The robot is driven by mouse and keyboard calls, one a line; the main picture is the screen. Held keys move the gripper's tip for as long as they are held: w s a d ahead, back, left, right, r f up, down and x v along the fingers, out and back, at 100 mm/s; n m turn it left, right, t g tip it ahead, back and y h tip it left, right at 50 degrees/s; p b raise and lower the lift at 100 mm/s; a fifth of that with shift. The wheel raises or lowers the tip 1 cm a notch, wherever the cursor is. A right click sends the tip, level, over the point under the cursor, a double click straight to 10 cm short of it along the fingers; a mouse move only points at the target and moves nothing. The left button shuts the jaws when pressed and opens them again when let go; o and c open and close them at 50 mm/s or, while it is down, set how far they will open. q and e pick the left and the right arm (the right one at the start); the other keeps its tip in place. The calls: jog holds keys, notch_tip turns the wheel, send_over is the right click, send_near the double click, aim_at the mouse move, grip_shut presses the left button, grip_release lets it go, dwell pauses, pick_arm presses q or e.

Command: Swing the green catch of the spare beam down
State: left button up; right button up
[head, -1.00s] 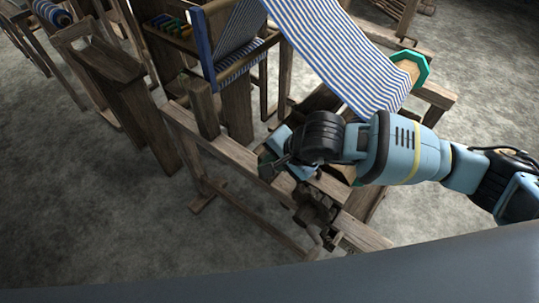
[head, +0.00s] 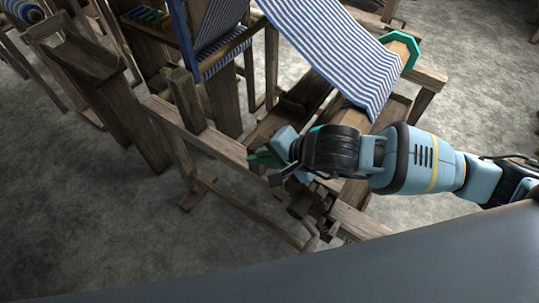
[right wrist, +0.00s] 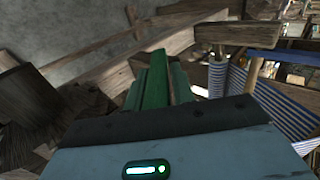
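The green catch (right wrist: 155,78) stands as a bright green bar in the middle of the right wrist view. Darker green strips, which look like my right gripper's fingers (right wrist: 158,90), lie close along both its sides, with little or no gap. In the head view my right gripper (head: 266,159) is at the near wooden rail of the loom, and green shows at its tip. The gripper and wrist hide much of the catch and its mount. The spare beam cannot be clearly told apart. My left gripper is out of view.
Blue-and-white striped cloth (head: 335,55) slopes down behind my right arm. A green octagonal flange (head: 404,48) is at its far edge. A wooden post (head: 186,100) rises left of the gripper. Dark blocks (head: 306,205) sit just below it. Bare floor (head: 90,215) lies at the left.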

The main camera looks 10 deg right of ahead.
jog(key=o, duration=0.3)
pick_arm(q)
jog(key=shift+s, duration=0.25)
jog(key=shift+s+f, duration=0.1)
pick_arm(e)
jog(key=v, duration=0.8)
jog(key=shift+f, duration=0.1)
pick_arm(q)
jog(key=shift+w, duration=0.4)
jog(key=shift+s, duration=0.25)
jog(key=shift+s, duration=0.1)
